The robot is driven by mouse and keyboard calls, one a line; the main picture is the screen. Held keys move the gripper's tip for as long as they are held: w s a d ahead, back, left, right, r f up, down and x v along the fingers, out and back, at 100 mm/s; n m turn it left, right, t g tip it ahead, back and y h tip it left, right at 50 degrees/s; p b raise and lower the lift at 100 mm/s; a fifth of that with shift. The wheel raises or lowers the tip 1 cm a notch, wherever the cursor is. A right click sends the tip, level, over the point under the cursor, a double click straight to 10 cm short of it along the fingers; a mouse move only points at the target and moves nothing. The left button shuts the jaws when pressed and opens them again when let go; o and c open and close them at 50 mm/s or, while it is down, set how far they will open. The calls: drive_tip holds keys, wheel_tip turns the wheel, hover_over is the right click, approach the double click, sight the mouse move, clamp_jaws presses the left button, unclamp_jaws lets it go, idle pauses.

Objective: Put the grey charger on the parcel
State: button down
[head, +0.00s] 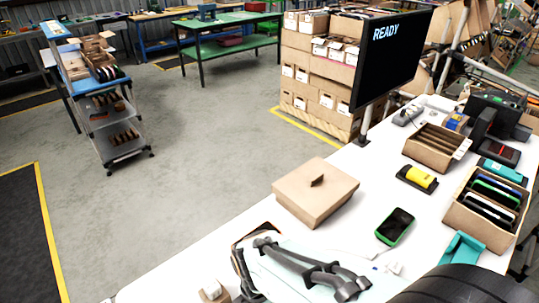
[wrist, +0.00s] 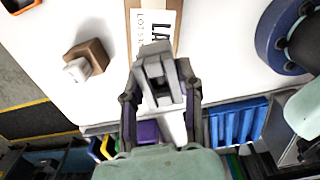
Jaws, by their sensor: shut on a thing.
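A light brown closed cardboard box, which I take for the parcel (head: 312,196), lies on the white table in the head view. A small brown piece stands up from its top. My gripper (wrist: 162,88) is shut on a grey blocky thing, the grey charger (wrist: 154,60), in the wrist view. In the head view my gripper (head: 345,284) is at the near part of the table, closer to the camera than the box. The charger is not clear there. A brown surface with a white printed label (wrist: 157,22) lies beyond the charger in the wrist view.
A green-edged handheld device (head: 395,226), a yellow device (head: 417,178), an open carton (head: 436,147) and a carton of several devices (head: 485,204) stand to the right. A monitor (head: 390,60) rises behind. A small brown block (wrist: 90,57) stands left in the wrist view.

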drive_tip(key=shift+w+a+f, duration=0.15)
drive_tip(key=shift+w+f, duration=0.05)
drive_tip(key=shift+f, duration=0.05)
drive_tip(key=shift+w+a+f, duration=0.1)
drive_tip(key=shift+w+f, duration=0.05)
drive_tip(key=shift+f, duration=0.8)
drive_tip(key=shift+w+f, duration=0.1)
drive_tip(key=shift+f, duration=0.8)
drive_tip(key=shift+f, duration=0.15)
drive_tip(key=c, duration=0.7)
unclamp_jaws()
drive_tip(key=shift+c, duration=0.2)
